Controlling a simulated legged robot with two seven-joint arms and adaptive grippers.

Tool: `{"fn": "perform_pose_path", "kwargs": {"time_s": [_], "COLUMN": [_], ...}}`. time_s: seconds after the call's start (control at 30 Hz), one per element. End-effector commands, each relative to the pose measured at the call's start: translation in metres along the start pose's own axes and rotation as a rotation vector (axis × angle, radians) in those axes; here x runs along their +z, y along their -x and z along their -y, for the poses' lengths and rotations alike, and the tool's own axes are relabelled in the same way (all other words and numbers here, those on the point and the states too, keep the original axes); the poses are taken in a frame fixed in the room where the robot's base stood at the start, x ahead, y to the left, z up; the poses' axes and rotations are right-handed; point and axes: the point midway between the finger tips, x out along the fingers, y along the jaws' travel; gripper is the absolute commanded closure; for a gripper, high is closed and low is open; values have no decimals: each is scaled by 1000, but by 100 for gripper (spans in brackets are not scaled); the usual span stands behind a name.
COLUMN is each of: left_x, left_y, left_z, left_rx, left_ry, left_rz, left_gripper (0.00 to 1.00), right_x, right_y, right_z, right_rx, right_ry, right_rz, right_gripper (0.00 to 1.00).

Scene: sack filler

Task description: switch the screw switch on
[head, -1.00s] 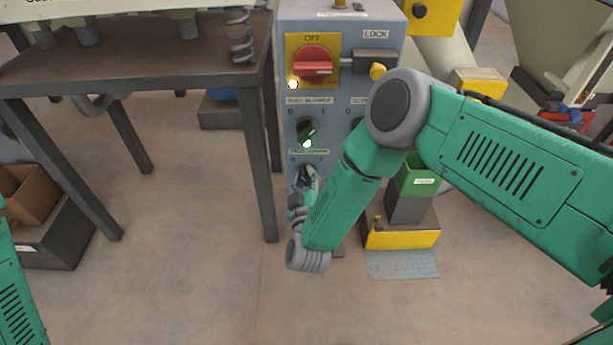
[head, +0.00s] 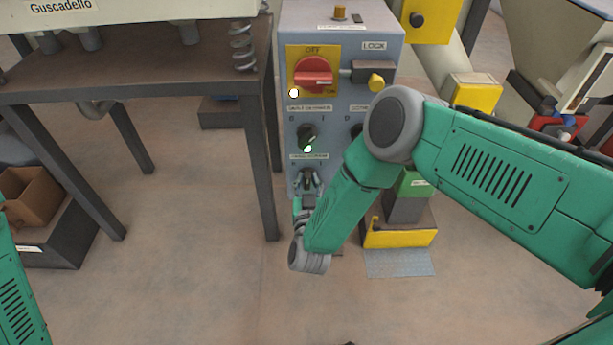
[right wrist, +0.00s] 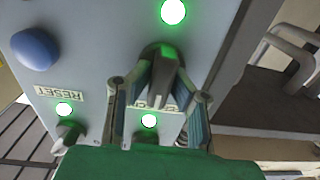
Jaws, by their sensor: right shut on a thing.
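The grey control cabinet (head: 347,50) stands ahead with rotary switches on its front. My right gripper (head: 309,178) is at the lower left switch, under a small label too blurred to read. In the right wrist view its two fingers (right wrist: 160,98) are shut on a dark switch knob (right wrist: 163,72) with a green pointer. A lit green-white lamp (right wrist: 173,12) is near that knob. The gripper hides part of the knob's label, so I cannot read its name. My left gripper is out of view; only a piece of the left arm shows.
Above are a red OFF main switch (head: 314,75) with a yellow-ended lock (head: 374,74) and another dark switch (head: 307,136) with a lit lamp. The wrist view shows a blue button (right wrist: 36,48). A dark table (head: 150,68) stands close left; a yellow-based unit (head: 399,238) is at right.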

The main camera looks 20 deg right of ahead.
Motion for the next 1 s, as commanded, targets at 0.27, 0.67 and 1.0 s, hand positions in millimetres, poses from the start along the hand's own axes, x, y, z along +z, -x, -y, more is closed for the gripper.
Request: {"fn": "perform_pose_path", "kwargs": {"time_s": [0.27,0.67,1.0], "left_x": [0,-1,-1], "left_y": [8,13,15], "left_z": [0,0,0], "left_rx": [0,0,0], "left_ry": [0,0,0], "left_rz": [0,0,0], "left_gripper": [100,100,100], "right_x": [6,8,8], "right_y": [6,7,7], "right_z": [0,-1,0], "right_rx": [-3,-1,-1], "right_ry": [-257,-555,-666], "right_rz": [21,22,23], "right_gripper": [100,100,100]}}
